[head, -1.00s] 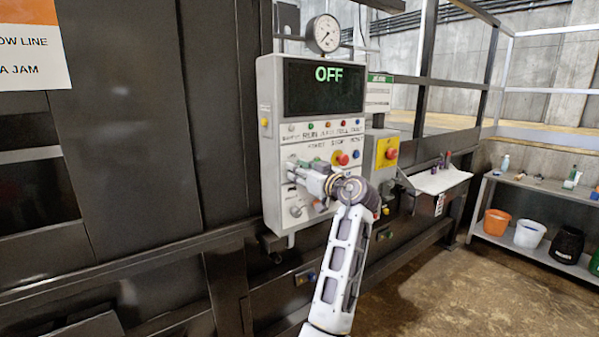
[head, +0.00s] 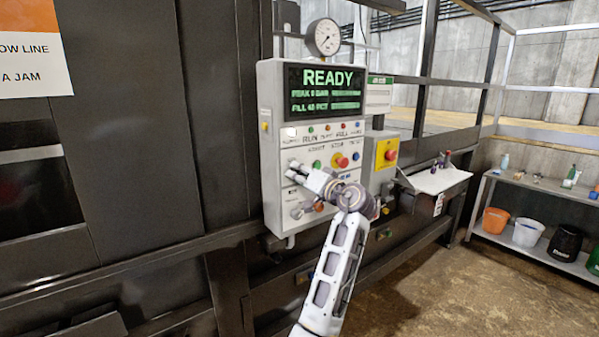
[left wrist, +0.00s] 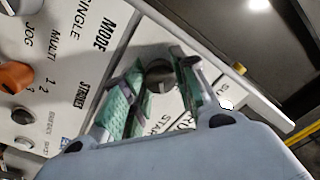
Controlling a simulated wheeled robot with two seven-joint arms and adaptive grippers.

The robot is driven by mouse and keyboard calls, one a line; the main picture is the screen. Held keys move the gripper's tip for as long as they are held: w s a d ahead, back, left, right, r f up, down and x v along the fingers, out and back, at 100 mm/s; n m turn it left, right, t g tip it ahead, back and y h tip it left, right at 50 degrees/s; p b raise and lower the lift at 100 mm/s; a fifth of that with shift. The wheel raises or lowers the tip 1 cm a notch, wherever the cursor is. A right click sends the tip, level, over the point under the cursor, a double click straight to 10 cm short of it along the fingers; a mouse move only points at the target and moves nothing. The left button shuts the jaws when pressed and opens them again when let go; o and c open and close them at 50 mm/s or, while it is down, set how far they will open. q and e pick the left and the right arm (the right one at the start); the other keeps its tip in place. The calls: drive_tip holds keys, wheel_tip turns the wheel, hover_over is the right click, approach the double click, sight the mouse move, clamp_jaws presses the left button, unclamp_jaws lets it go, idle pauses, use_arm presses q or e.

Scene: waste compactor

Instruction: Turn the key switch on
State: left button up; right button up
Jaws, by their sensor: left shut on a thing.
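The grey control box (head: 268,150) has a screen (head: 325,90) that reads READY in green, with two smaller lines below. My left gripper (head: 294,170) reaches the left side of its button panel, and its fingers cover the key switch in the head view. In the left wrist view, the dark round key switch (left wrist: 159,76) sits between the green-padded fingers of my left gripper (left wrist: 160,82). The fingers are shut on it. The exact angle of the key is hard to tell. My right gripper is out of view.
A red button (head: 341,160) and a green button (head: 317,164) sit close to my left gripper. A yellow emergency-stop box (head: 386,152) stands right of the panel. An orange knob (left wrist: 15,76) shows in the wrist view. A shelf with buckets (head: 495,220) is far right.

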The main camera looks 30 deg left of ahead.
use_arm(q)
drive_tip(key=shift+r+m+p, duration=0.1)
drive_tip(key=shift+m+p, duration=0.4)
drive_tip(key=shift+m, duration=0.7)
drive_tip(key=o, duration=1)
drive_tip(key=shift+d, duration=0.15)
drive_tip(key=shift+v, duration=3.65)
